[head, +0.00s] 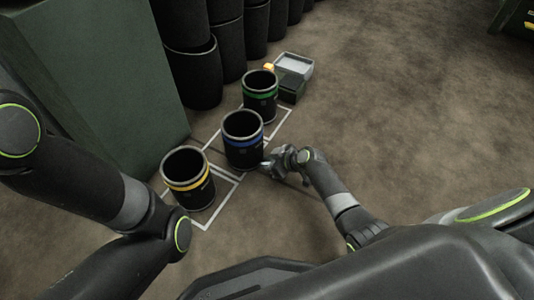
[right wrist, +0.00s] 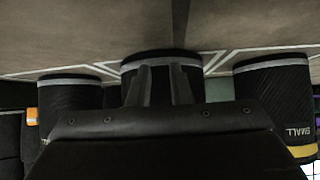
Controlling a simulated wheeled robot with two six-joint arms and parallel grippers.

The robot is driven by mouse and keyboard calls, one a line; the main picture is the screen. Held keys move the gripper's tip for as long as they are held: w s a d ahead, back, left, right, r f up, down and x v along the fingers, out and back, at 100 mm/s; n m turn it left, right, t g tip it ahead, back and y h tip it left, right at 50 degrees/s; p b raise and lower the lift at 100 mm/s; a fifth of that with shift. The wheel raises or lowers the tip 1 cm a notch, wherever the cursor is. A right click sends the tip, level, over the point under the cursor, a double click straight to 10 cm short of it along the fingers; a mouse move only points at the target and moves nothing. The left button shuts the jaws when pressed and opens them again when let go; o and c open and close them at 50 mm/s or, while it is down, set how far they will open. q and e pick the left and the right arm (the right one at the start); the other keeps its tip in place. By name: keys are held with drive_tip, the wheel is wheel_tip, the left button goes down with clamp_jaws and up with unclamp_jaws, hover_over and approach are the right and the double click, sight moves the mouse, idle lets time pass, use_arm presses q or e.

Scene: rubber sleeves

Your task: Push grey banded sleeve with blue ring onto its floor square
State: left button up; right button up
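The dark grey sleeve with a blue ring (head: 243,153) stands upright on the floor, the middle one of three in a slanting row. White floor lines (head: 226,178) show around its base, but its body hides much of its square, so I cannot tell how it is centred. My right gripper (head: 268,163) is low at its right side, empty. In the right wrist view the two fingers (right wrist: 160,82) have a gap between them and point at the middle sleeve (right wrist: 160,56); contact is unclear. My left gripper is out of view.
A yellow-ringed sleeve (head: 188,186) stands nearer and left, a green-ringed one (head: 260,100) farther back. Behind are a grey bin (head: 294,66), stacked black sleeves (head: 194,75) and a green cabinet (head: 100,75). The floor to the right (head: 410,130) is clear.

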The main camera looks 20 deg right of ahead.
sight(260, 154)
drive_tip(key=shift+w+a+b, duration=0.55)
drive_tip(key=shift+w+a, duration=0.35)
drive_tip(key=shift+w, duration=0.25)
drive_tip(key=shift+w+a+b, duration=0.55)
drive_tip(key=shift+w+a, duration=0.3)
drive_tip(key=shift+w, duration=0.3)
drive_tip(key=shift+s+d+r+p, duration=0.35)
drive_tip(key=shift+s+p, duration=0.15)
drive_tip(key=shift+p, duration=0.15)
drive_tip(key=shift+s+d+r+p, duration=0.4)
drive_tip(key=shift+s+d+p, duration=0.2)
drive_tip(key=shift+s+p, duration=0.15)
drive_tip(key=shift+s+d+r+p, duration=0.4)
drive_tip(key=shift+s+d+p, duration=0.2)
drive_tip(key=shift+s, duration=0.15)
drive_tip(key=shift+s+d+r+p, duration=0.35)
drive_tip(key=shift+s+d+p, duration=0.25)
drive_tip(key=shift+s, duration=0.3)
